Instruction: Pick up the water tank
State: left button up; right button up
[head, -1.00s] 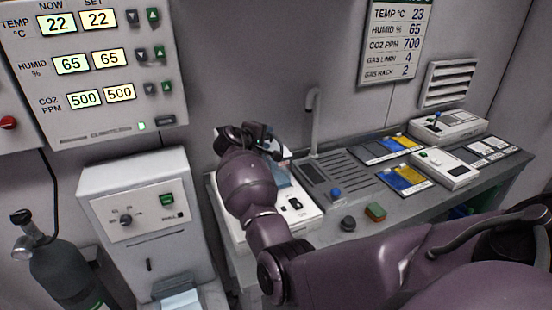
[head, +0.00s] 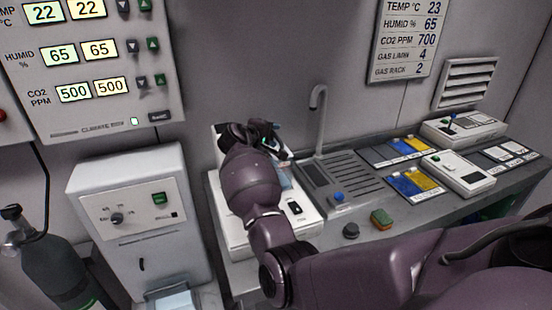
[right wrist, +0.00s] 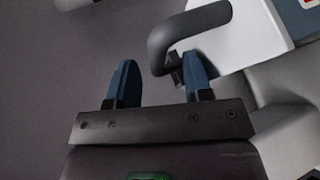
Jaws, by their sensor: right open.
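My right gripper (head: 266,135) is over the back of a white appliance (head: 232,232) at the bench's left end. Its fingers are largely hidden in the head view. A pale blue part (head: 284,177), perhaps the water tank, shows beside my wrist on that appliance. In the right wrist view my right gripper (right wrist: 163,80) is open, with two blue fingers apart. A dark curved handle (right wrist: 185,27) on a white body (right wrist: 242,35) reaches down to the gap, its end near the right finger. The handle is not clamped. My left gripper is not in view.
A black knob (head: 350,231), a sponge (head: 381,219), blue-yellow trays (head: 414,185) and small devices (head: 458,170) lie further right. A white cabinet (head: 140,215) and a gas cylinder (head: 48,265) stand left.

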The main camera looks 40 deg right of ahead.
jog(key=shift+a, duration=0.1)
jog(key=shift+r, duration=0.1)
jog(key=shift+c, duration=0.8)
grip_shut()
jog(key=shift+s, duration=0.1)
